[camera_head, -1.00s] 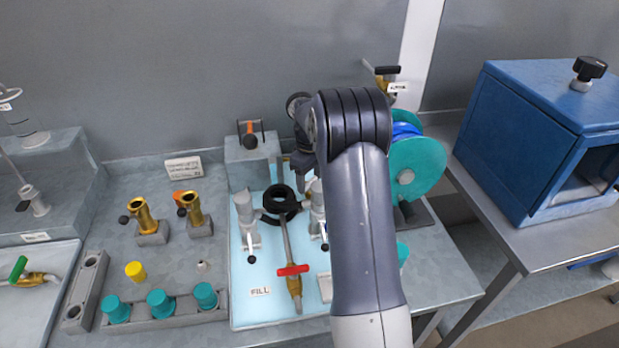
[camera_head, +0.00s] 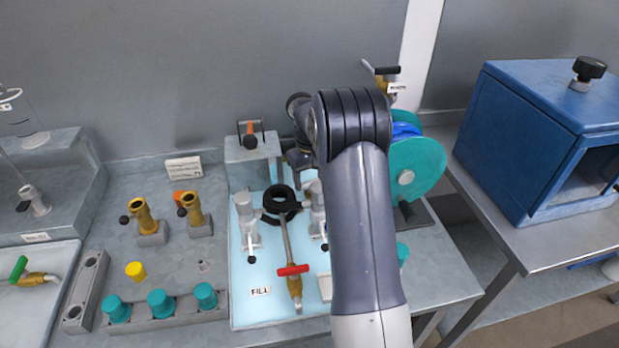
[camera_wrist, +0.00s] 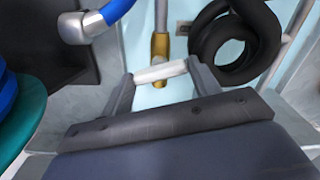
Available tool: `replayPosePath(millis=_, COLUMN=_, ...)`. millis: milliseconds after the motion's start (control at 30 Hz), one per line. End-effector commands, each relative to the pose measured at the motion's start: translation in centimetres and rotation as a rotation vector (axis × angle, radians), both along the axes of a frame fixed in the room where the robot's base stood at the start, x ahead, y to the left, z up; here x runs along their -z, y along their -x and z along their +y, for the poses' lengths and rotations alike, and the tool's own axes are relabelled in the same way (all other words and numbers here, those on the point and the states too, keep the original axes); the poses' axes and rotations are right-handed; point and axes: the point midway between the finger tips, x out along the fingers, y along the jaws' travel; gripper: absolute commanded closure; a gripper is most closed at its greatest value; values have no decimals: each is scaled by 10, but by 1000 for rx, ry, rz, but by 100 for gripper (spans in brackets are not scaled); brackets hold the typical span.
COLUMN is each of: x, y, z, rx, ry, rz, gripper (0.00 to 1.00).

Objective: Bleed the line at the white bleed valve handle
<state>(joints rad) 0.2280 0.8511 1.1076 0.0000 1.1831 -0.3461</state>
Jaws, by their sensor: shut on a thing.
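The white bleed valve handle (camera_wrist: 160,73) is a short white bar across a brass valve body (camera_wrist: 160,46) on a grey pipe in the wrist view. My gripper (camera_wrist: 162,76) has one finger at each end of the bar and is shut on it. In the head view my own arm hides the handle and the gripper's fingertips. The bar lies nearly crosswise to the pipe, slightly tilted in the wrist view.
A black coiled hose (camera_wrist: 235,40) lies close right of the handle. A blue hose with a grey end (camera_wrist: 90,24) is close left. A red-handled fill valve (camera_head: 293,270) stands at the pale blue panel's front. A teal reel (camera_head: 418,168) is right of my arm.

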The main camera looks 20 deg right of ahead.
Motion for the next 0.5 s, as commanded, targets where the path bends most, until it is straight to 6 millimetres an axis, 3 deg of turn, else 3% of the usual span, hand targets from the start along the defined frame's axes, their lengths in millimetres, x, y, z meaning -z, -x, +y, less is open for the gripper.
replayPosePath(millis=500, x=-1, y=0, z=0, rx=296, ry=0, rz=-1, gripper=65)
